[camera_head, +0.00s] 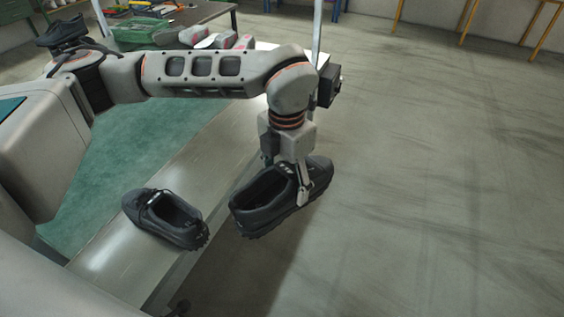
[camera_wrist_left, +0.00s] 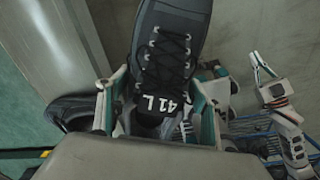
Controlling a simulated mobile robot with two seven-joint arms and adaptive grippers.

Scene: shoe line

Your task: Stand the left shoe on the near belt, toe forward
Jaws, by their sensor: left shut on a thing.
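My left gripper (camera_head: 290,190) is shut on a black lace-up shoe (camera_head: 262,203), one finger on its outer side. Its tongue reads "41 L" in the left wrist view (camera_wrist_left: 165,50), so it is the left shoe. It hangs roughly level in the air, just right of the near belt (camera_head: 105,258) in the head view, its toe pointing to the upper right. A second black shoe (camera_head: 165,218) stands on the belt, its opening towards the lower right. In the left wrist view my right arm (camera_wrist_left: 280,105) appears small at the right; its finger state is unclear.
A dark shoe (camera_head: 62,32) sits at the far upper left. A post (camera_head: 317,30) stands behind my arm. The floor (camera_head: 440,180) to the right is bare.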

